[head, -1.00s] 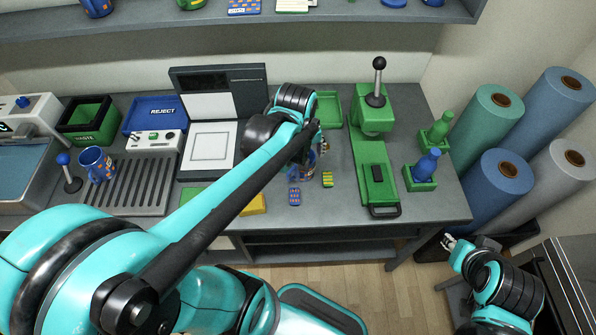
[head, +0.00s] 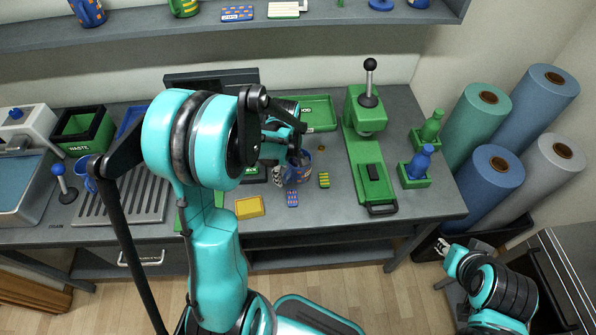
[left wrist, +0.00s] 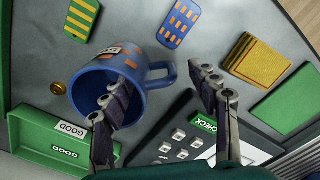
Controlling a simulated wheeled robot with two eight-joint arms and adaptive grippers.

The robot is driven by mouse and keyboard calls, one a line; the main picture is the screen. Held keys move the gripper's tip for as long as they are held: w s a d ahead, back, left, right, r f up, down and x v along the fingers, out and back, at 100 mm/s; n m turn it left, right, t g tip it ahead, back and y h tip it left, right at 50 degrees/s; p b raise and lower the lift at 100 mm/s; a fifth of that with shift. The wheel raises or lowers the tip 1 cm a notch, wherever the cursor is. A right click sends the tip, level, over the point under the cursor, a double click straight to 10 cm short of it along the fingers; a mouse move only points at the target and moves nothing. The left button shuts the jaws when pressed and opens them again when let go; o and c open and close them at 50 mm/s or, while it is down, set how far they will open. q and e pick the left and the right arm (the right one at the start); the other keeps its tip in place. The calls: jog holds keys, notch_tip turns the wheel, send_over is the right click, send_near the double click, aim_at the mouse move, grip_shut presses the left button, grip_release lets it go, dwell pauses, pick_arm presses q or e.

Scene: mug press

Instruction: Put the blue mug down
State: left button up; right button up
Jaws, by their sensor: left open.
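The blue mug (head: 299,175) with orange patches stands on the counter in the middle of the head view, partly hidden by my left gripper (head: 284,165). In the left wrist view the blue mug (left wrist: 131,66) shows its open mouth and its handle. My left gripper (left wrist: 160,78) is open there; one finger overlaps the mug's mouth and the other is beyond the handle, apart from it. Whether the first finger touches the mug I cannot tell. My right gripper (head: 441,246) is low at the right, away from the counter, too small to read.
A green press (head: 368,150) stands right of the mug, and a green tray (head: 318,113) behind it. Patterned tags (head: 324,180) and a yellow pad (head: 250,207) lie nearby. Another blue mug (head: 86,172) at the left is mostly hidden by my arm. A shelf (head: 330,28) runs above.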

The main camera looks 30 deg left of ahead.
pick_arm(q)
jog(key=shift+f, duration=0.5)
jog(key=shift+r, duration=0.1)
jog(key=shift+c, duration=0.3)
grip_shut()
jog(key=shift+r, duration=0.15)
